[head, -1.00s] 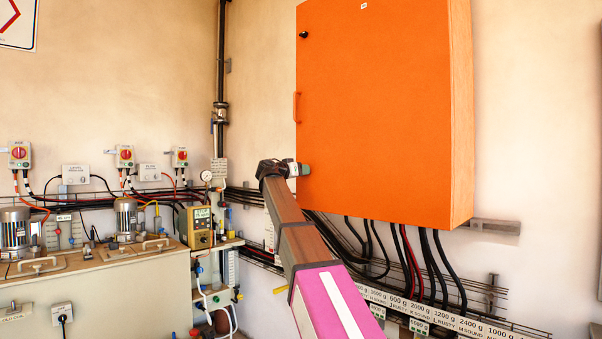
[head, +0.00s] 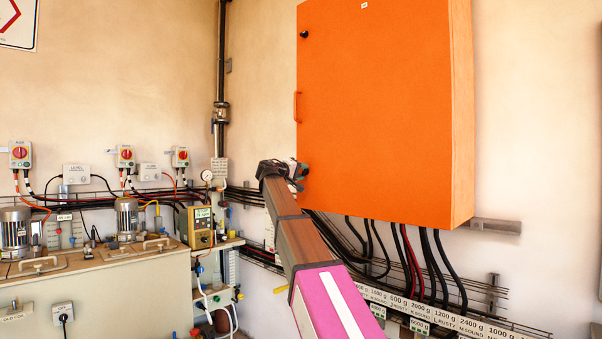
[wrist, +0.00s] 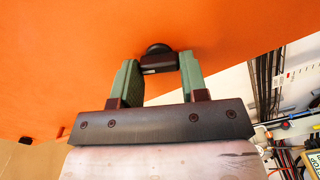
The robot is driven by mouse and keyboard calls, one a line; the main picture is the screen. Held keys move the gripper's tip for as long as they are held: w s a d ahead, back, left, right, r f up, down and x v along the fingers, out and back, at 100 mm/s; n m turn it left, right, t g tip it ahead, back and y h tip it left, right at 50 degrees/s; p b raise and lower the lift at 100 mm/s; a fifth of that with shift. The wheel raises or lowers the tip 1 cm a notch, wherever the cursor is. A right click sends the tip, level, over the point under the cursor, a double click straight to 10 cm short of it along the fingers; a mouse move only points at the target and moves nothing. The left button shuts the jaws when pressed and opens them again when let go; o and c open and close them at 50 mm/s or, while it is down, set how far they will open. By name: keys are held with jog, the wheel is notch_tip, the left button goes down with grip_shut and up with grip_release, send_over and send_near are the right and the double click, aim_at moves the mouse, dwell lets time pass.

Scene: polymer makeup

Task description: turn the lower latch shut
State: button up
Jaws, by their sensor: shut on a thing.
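The orange cabinet (head: 385,110) hangs on the wall with its door face toward me. Its lower latch (wrist: 158,62) is a small dark knob with a block-like grip, seen in the wrist view between the two green fingers. My gripper (wrist: 160,69) is shut on this latch, a finger on either side of the grip. In the head view my gripper (head: 299,173) is at the door's lower left edge. The latch is hidden there by my gripper. The upper latch (head: 304,34) is a small black knob near the door's top left.
An orange door handle (head: 297,107) stands out above my gripper on the left edge. Black cables (head: 408,262) run below the cabinet. A tank with motors (head: 100,285) and a yellow instrument box (head: 200,228) stand to the left.

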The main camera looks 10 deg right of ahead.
jog(key=n, duration=0.4)
jog(key=shift+f+n, duration=0.1)
jog(key=shift+n, duration=0.3)
dwell(0.4)
jog(key=o, duration=0.9)
jog(key=shift+a, duration=0.1)
jog(key=v, duration=1)
jog(key=shift+s+a, duration=0.2)
jog(key=shift+a, duration=0.05)
